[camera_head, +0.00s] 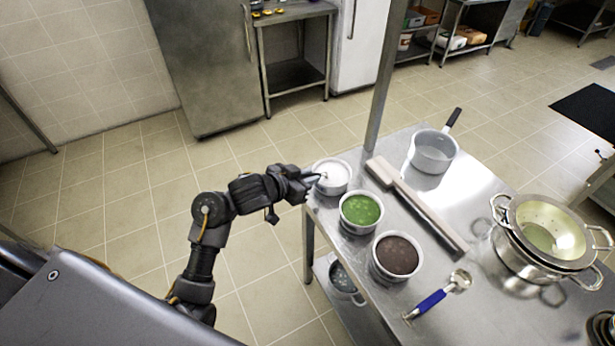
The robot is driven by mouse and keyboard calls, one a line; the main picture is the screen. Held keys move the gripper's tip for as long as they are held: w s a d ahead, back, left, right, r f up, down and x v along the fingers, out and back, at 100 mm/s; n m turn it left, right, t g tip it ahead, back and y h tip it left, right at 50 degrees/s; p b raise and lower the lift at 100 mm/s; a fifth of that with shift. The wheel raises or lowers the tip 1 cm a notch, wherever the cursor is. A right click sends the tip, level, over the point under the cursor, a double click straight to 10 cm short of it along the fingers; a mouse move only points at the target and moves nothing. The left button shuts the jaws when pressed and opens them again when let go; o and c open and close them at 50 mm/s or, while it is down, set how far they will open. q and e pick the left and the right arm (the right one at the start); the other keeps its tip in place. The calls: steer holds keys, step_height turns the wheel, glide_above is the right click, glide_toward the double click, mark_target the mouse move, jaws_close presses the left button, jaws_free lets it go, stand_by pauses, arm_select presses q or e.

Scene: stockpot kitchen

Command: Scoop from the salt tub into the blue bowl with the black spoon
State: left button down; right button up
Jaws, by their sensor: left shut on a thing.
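The salt tub (333,178), a round metal tub with white contents, stands at the table's near left corner. My left gripper (303,181) is at its left rim, shut on a thin utensil (317,177) that reaches over the rim towards the white contents. I take it for the black spoon. Its handle is hidden by the gripper, and I cannot tell how deep its tip is. I cannot make out a blue bowl in this view. My right gripper is not in view.
A tub of green contents (360,211) and a tub of brown contents (396,257) stand beside the salt tub. A blue-handled ladle (432,301), a long pale tool (418,207), a saucepan (433,152) and a pot with a colander (545,230) are also on the table (460,222).

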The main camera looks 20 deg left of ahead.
arm_select(q)
steer(key=shift+w+d, duration=0.1)
steer(key=shift+w, duration=0.15)
stand_by(0.4)
steer(key=shift+w+d, duration=0.15)
steer(key=shift+w, duration=0.15)
stand_by(0.5)
